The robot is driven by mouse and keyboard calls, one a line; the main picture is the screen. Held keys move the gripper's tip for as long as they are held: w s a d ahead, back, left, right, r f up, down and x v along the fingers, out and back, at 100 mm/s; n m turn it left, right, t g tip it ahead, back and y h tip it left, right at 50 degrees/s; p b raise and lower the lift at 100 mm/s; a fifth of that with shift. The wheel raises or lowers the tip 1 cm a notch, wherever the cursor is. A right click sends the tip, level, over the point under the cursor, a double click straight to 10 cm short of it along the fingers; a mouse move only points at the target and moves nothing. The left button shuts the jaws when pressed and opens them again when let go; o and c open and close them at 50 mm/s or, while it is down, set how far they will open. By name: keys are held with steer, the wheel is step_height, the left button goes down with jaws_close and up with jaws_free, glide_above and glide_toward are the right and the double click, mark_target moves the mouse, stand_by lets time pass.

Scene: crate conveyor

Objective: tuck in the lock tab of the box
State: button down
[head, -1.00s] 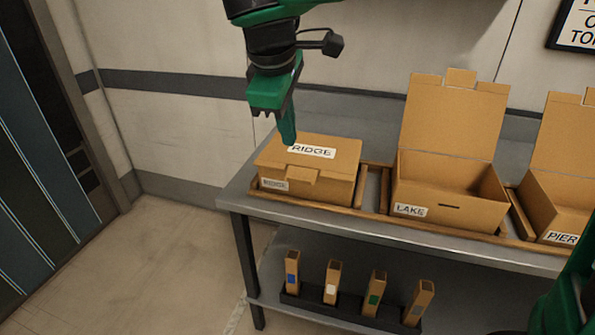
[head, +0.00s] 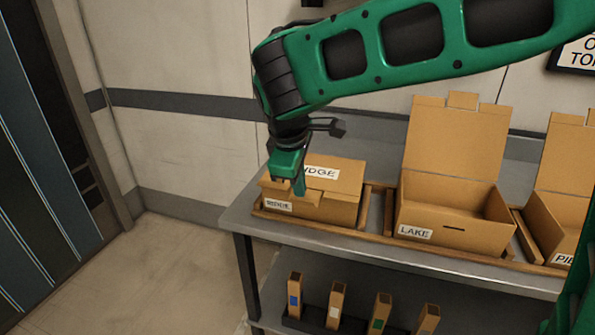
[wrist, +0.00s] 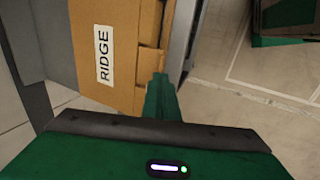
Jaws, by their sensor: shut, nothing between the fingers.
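The cardboard box labelled RIDGE (head: 338,206) stands at the left end of the table with its lid down. Its lock tab (head: 320,197) sticks out at the front edge of the lid, partly hidden by my gripper. In the wrist view the lid (wrist: 118,62) fills the left, and the tab (wrist: 148,62) shows at its front edge. My gripper (head: 299,188) is shut and empty, pointing down at the front edge of the box beside the tab. In the wrist view my fingers (wrist: 160,95) reach to that edge; whether they touch the tab I cannot tell.
The open LAKE box (head: 455,226) and open PIER box (head: 560,215) stand to the right, lids raised. A wooden rail (head: 400,240) runs along the table front. Several small upright cartons (head: 336,300) stand on the lower shelf. The floor at left is clear.

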mark_target(302, 203)
steer(key=shift+x, duration=1.55)
steer(key=shift+d, duration=0.1)
steer(key=shift+s+f, duration=0.1)
